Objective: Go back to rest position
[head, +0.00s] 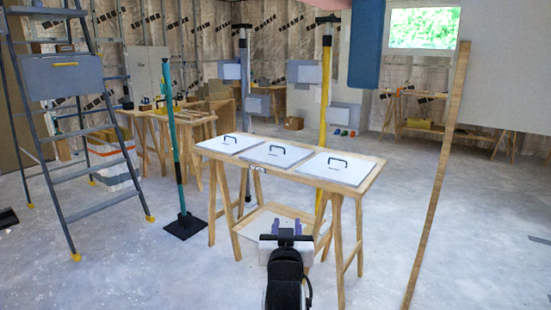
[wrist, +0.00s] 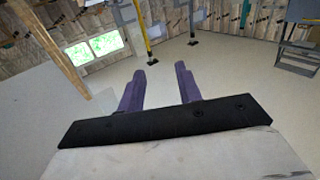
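My gripper (head: 286,233) is in front of the wooden trestle table in the head view, low and near the table's lower shelf. In the wrist view its two purple fingers (wrist: 160,88) stand apart with nothing between them. Three white panels with black handles lie in a row on the table top: a left panel (head: 222,147), a middle panel (head: 268,158) and a right panel (head: 322,172). My gripper is apart from all three panels.
The trestle table (head: 345,186) has a lower shelf (head: 253,224). A teal pole (head: 175,135) on a black foot and a stepladder (head: 75,150) stand left. A wooden plank (head: 437,175) stands upright on the right. Yellow (head: 325,95) and grey poles rise behind the table. The front floor is clear.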

